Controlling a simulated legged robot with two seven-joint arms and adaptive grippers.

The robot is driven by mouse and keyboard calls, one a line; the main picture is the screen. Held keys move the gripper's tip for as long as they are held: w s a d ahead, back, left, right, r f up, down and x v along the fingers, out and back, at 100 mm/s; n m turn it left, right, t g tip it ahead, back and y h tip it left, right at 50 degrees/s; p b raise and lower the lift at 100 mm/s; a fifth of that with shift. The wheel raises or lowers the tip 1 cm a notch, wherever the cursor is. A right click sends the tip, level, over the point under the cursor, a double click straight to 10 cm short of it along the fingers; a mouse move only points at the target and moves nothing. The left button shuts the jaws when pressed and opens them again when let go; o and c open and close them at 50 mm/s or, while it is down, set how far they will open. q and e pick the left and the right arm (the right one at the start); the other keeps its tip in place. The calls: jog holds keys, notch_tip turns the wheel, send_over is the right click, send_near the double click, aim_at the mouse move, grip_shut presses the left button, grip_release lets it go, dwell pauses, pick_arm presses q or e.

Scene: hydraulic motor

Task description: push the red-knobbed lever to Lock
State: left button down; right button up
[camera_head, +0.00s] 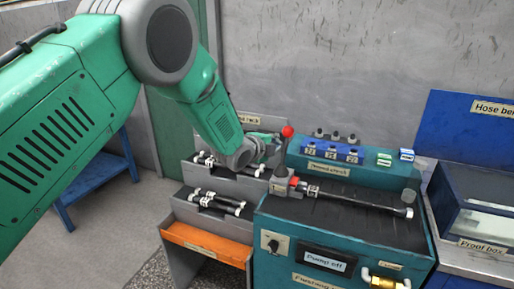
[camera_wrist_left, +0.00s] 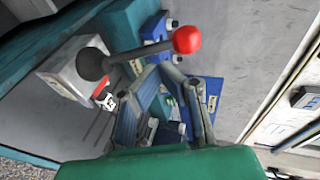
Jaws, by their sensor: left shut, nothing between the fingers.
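The red-knobbed lever (camera_head: 281,160) stands roughly upright at the left end of the teal bench, its red knob (camera_head: 287,131) on top. In the left wrist view the knob (camera_wrist_left: 187,40) and dark shaft (camera_wrist_left: 137,53) lie across the picture, just beyond my fingertips. My left gripper (camera_head: 276,148) is shut and empty, close beside the lever on its left. It also shows in the left wrist view (camera_wrist_left: 165,69); I cannot tell whether it touches the shaft. No Lock marking is readable. My right gripper is out of view.
A grey rack with an orange front (camera_head: 205,243) stands left. A proof box (camera_head: 480,215) stands right.

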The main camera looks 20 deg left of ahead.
pick_arm(q)
jog(key=v, duration=0.8)
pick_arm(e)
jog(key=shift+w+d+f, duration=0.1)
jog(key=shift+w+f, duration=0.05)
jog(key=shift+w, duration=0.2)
pick_arm(q)
jog(key=shift+a+r, duration=0.15)
